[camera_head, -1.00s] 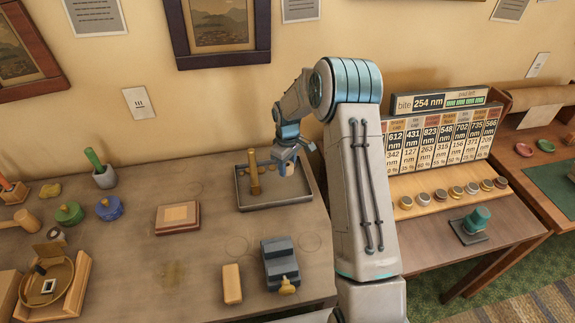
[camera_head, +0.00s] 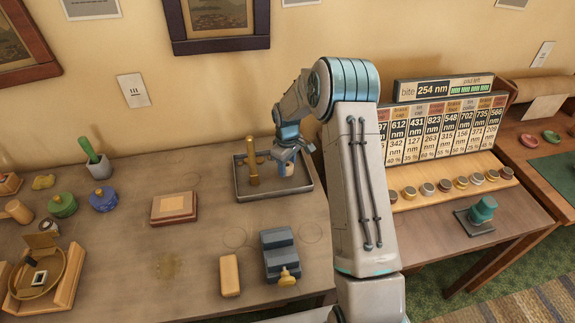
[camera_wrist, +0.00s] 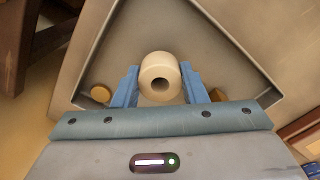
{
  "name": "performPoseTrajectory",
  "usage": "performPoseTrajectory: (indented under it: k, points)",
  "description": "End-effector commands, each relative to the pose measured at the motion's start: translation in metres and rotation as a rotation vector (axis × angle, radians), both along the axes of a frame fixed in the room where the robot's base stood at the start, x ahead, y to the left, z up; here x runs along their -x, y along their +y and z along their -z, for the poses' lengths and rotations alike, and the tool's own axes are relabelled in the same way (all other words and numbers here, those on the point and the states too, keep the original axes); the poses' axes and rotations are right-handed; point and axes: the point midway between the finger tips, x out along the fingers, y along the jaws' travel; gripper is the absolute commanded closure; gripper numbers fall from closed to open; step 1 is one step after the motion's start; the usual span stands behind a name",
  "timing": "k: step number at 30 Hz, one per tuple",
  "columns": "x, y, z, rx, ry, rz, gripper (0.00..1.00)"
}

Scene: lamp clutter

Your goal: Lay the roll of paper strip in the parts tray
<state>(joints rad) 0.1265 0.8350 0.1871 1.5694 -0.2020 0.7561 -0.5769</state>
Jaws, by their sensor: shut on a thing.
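The roll of paper strip (camera_wrist: 160,72) is a cream cylinder with a dark central hole facing the wrist camera. My gripper (camera_wrist: 160,86) is shut on it, with one blue finger on each side. In the head view my gripper (camera_head: 284,168) is inside the outline of the parts tray (camera_head: 272,196), a shallow grey tray with raised walls. The tray floor (camera_wrist: 175,25) spreads around and behind the roll in the wrist view. I cannot tell whether the roll touches the floor. In the head view my fingers mostly hide the roll.
An upright brass piece (camera_head: 252,165) stands in the tray, left of my gripper. A small brass disc (camera_wrist: 100,93) shows left of the roll. A grey device (camera_head: 281,255) and tan block (camera_head: 230,275) stand in front of the tray; a brown box (camera_head: 174,207) is to the left.

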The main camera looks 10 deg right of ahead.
Motion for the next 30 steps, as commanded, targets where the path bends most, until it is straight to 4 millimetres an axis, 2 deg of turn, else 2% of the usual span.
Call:
performPoseTrajectory:
  k: [30]
  points:
    - [0.0,0.0,0.03,0.0,0.0,0.0,0.83]
